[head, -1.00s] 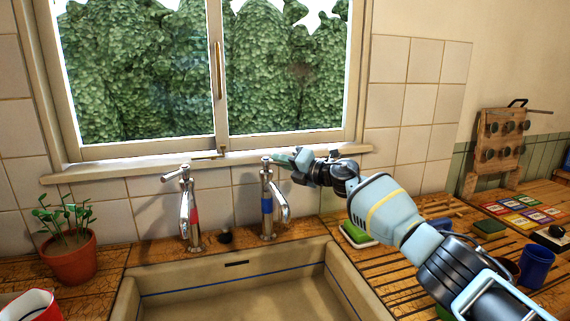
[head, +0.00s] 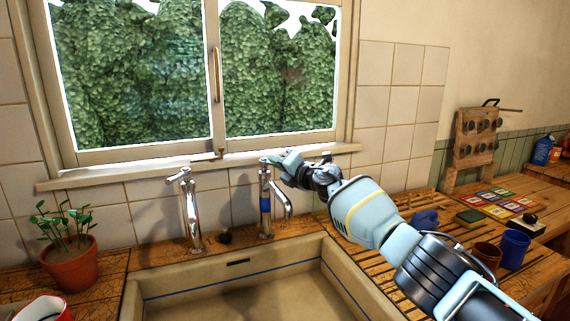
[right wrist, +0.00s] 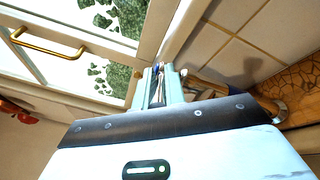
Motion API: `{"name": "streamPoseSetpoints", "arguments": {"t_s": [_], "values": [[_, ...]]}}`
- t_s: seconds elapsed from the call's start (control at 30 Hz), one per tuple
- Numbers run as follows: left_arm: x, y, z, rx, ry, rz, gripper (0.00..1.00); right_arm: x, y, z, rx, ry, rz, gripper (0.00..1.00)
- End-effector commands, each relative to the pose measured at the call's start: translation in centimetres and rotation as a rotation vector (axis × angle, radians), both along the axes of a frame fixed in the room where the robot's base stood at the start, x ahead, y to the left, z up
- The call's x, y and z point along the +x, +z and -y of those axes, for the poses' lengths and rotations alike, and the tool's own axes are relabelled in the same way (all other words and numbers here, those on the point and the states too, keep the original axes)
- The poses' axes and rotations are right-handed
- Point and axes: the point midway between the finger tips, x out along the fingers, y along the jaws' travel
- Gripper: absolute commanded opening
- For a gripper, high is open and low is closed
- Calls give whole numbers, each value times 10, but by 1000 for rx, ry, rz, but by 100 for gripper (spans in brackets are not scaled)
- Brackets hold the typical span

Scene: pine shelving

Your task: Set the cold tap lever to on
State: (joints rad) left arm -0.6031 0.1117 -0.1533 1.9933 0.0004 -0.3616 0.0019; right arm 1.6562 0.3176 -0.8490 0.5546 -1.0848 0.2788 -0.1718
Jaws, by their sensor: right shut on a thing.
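The cold tap (head: 265,203) is a chrome pillar with a blue band and a curved spout, at the back edge of the sink (head: 330,255). My right gripper (head: 287,160) is at its top in the head view, reaching in from the right. It is shut on the cold tap lever, which its fingers mostly hide. In the right wrist view the right gripper's fingers (right wrist: 158,88) are close together, with a small blue bit at their tips. The lever's exact angle cannot be told. My left gripper is not in view.
The other chrome tap (head: 190,210) stands to the left, its lever pointing left. A potted plant (head: 70,265) stands left of the sink. The window sill (head: 130,174) runs close behind the taps. A blue cup (head: 514,250) and a sponge (head: 469,216) are on the right counter.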

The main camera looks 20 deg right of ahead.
Motion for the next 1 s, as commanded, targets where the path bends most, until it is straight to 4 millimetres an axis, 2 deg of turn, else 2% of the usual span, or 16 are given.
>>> {"name": "streamPoseSetpoints", "arguments": {"t_s": [0.2, 0.73, 0.77, 0.9, 1.0], "values": [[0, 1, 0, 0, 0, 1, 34, 4, 2, -9, 2, -13, 1, 0], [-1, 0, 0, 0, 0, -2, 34, 5, 1, -11, 0, -20, 1, 0], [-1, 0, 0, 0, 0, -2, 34, 5, 1, -11, 0, -20, 1, 13], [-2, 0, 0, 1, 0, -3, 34, 5, 1, -11, 0, -19, 1, 32], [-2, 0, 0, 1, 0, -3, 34, 5, 1, -11, 0, -19, 1, 34]]}}
